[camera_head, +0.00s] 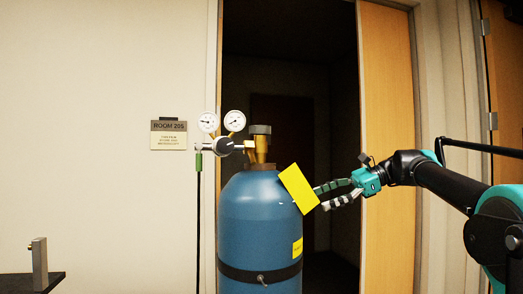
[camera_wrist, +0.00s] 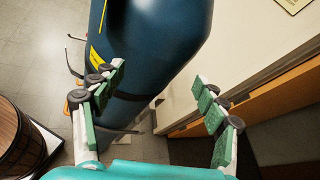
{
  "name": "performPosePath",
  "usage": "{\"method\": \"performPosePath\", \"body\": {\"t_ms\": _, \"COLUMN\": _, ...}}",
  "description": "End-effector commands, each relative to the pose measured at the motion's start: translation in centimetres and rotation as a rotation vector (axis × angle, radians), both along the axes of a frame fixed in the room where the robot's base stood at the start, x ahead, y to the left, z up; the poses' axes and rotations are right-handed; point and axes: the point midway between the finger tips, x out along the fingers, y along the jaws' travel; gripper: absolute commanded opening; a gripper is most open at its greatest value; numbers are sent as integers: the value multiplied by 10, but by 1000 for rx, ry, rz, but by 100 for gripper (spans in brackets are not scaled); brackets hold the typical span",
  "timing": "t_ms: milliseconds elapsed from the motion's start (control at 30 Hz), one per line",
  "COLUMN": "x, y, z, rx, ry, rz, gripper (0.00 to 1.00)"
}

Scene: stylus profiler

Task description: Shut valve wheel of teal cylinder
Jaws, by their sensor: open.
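The teal cylinder (camera_head: 255,225) stands upright in the head view, with a black strap around it. Its valve wheel (camera_head: 260,130) is a grey knob on top of a brass valve. A regulator with two round gauges (camera_head: 221,122) is attached at the left of the valve. My gripper (camera_head: 318,197) is open and empty, right of the cylinder's shoulder and below the wheel. In the wrist view my gripper's fingers (camera_wrist: 160,88) are spread apart, with the cylinder body (camera_wrist: 150,50) beyond them. The valve wheel is not in the wrist view.
A yellow tag (camera_head: 298,189) hangs at the cylinder's shoulder, close to my fingertips. A wooden door (camera_head: 387,150) and dark doorway stand behind. A dark table edge (camera_head: 30,284) is at lower left. A brown drum (camera_wrist: 20,140) shows at left in the wrist view.

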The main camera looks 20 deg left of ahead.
Motion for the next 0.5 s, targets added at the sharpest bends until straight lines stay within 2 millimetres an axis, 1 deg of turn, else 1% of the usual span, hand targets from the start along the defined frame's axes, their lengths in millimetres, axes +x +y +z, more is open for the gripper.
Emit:
{"method": "performPosePath", "body": {"t_ms": 33, "x": 2, "y": 5, "z": 39, "rx": 54, "ry": 72, "rz": 10, "gripper": 73}}
{"method": "performPosePath", "body": {"t_ms": 67, "x": 2, "y": 7, "z": 61, "rx": 84, "ry": 117, "rz": 17, "gripper": 73}}
{"method": "performPosePath", "body": {"t_ms": 100, "x": 1, "y": 9, "z": 88, "rx": 123, "ry": 173, "rz": 29, "gripper": 73}}
{"method": "performPosePath", "body": {"t_ms": 200, "x": -4, "y": 10, "z": 141, "rx": 195, "ry": 285, "rz": 63, "gripper": 73}}
{"method": "performPosePath", "body": {"t_ms": 300, "x": -8, "y": 10, "z": 174, "rx": 239, "ry": 355, "rz": 90, "gripper": 73}}
{"method": "performPosePath", "body": {"t_ms": 333, "x": -9, "y": 9, "z": 180, "rx": 247, "ry": 369, "rz": 94, "gripper": 73}}
{"method": "performPosePath", "body": {"t_ms": 400, "x": -11, "y": 10, "z": 190, "rx": 258, "ry": 388, "rz": 103, "gripper": 73}}
{"method": "performPosePath", "body": {"t_ms": 500, "x": -13, "y": 14, "z": 193, "rx": 262, "ry": 398, "rz": 108, "gripper": 73}}
